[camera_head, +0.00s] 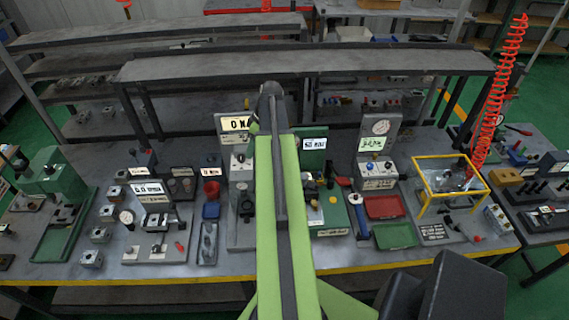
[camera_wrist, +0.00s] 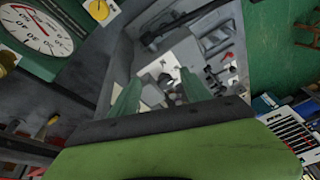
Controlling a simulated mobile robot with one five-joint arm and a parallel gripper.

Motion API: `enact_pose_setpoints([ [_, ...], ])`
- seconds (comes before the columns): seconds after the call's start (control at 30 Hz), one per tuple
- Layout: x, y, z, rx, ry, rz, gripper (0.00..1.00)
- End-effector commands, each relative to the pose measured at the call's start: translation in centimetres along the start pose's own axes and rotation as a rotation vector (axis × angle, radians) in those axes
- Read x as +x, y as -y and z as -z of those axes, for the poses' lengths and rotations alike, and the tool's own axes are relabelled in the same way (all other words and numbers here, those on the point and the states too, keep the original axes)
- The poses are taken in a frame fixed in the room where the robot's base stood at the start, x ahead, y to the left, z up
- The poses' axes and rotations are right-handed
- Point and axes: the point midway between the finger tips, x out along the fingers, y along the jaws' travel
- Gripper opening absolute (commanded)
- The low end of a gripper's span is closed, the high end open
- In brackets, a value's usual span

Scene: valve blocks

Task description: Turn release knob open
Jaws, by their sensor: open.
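My gripper (camera_wrist: 160,80) is open in the wrist view, with its two green fingers apart over a grey fixture (camera_wrist: 178,55). Small dark and pale parts (camera_wrist: 168,92) show between and beyond the fingers, blurred; I cannot tell whether one is the release knob, and no contact is clear. In the head view my green arm reaches up the middle over the bench and hides part of the fixtures. A station with an "ON" sign (camera_head: 235,124) stands just left of the arm, and a green panel with a lit display (camera_head: 314,144) just right.
A dial gauge (camera_wrist: 38,28) and a yellow knob (camera_wrist: 99,10) lie to the left in the wrist view. On the bench (camera_head: 220,264) stand a red tray (camera_head: 384,207), a green tray (camera_head: 396,236) and a yellow-framed box (camera_head: 448,178). A raised shelf (camera_head: 390,62) runs behind.

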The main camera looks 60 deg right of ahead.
Motion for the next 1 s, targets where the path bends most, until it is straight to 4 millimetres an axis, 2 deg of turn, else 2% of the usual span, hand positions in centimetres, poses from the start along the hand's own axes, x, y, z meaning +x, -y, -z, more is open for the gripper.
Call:
enact_pose_setpoints([
  [0.03,-1.4,-2.8,-3.4,-0.006,-0.024,-0.012,0.55],
  [0.1,-3.1,-5.3,-7.5,-0.036,-0.054,-0.027,0.55],
  [0.2,-4.9,-7.5,-11.9,-0.071,-0.085,-0.048,0.55],
  [0.3,-5.8,-8.4,-14.2,-0.091,-0.1,-0.061,0.55],
  [0.47,-5.9,-8.6,-14.7,-0.101,-0.104,-0.064,0.55],
  [0.67,-4.4,-8.6,-14.7,-0.1,-0.103,-0.064,0.55],
  [0.77,-2.7,-8.8,-14.6,-0.1,-0.102,-0.064,0.55],
  [1.0,2.6,-9.1,-14.2,-0.1,-0.102,-0.064,0.55],
])
